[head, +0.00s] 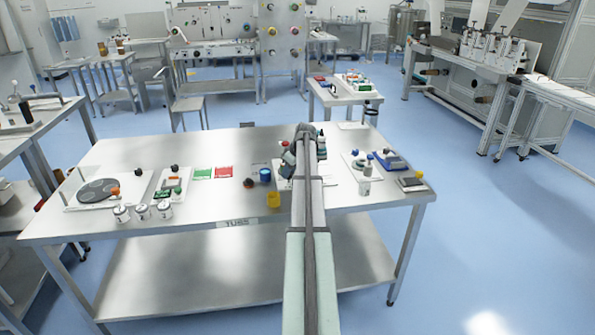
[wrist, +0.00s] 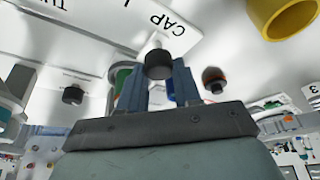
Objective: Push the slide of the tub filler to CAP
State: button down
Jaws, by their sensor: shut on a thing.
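The tub filler's white plate (wrist: 95,27) shows upside down in the wrist view, with the word CAP (wrist: 173,24) printed on it and part of another word at the left edge. A dark round knob (wrist: 158,64) on a pale stem, which looks like the slide's handle, stands beside CAP. My gripper (wrist: 157,82) is shut on this knob, with a blue-grey finger on each side. In the head view my gripper (head: 306,133) is at the back middle of the table, and my arm hides most of the filler.
A yellow cup (head: 273,200) and a blue cup (head: 265,176) stand just left of my arm. A blue device (head: 391,160) stands at right.

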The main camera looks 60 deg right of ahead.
jog(key=shift+w+a, duration=0.2)
jog(key=c, duration=1)
grip_release()
jog(key=shift+c, duration=0.2)
jog(key=shift+o, duration=1.3)
jog(key=shift+s, duration=0.1)
jog(key=v, duration=1.3)
jog(key=shift+s+r, duration=0.15)
jog(key=shift+r, duration=0.2)
